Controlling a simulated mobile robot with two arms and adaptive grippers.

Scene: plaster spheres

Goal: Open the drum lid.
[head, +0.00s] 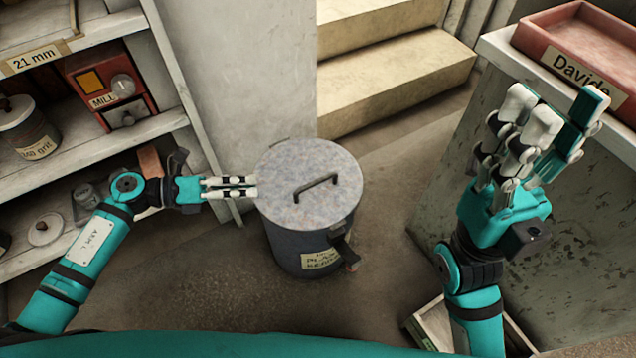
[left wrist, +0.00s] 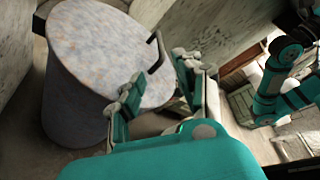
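The drum (head: 290,243) stands on the floor in the middle of the head view, a dark upright cylinder with a paper label. Its round, grey speckled lid (head: 300,165) lies flat on top, closed. A dark bar handle (head: 316,187) arches over the lid; part of it shows in the left wrist view (left wrist: 155,50). My left gripper (head: 256,187) points at the lid's left edge. In the left wrist view its fingers (left wrist: 158,72) are apart with nothing held; I cannot tell whether they touch the rim. My right gripper (head: 556,100) is raised at the right, open and empty.
A shelf unit at the left holds a red mill box (head: 108,85) and a lidded pot (head: 28,130). Pale steps (head: 395,75) rise behind the drum. A red tray (head: 580,45) sits on a stone counter at the right. A wooden crate (head: 430,325) lies on the floor.

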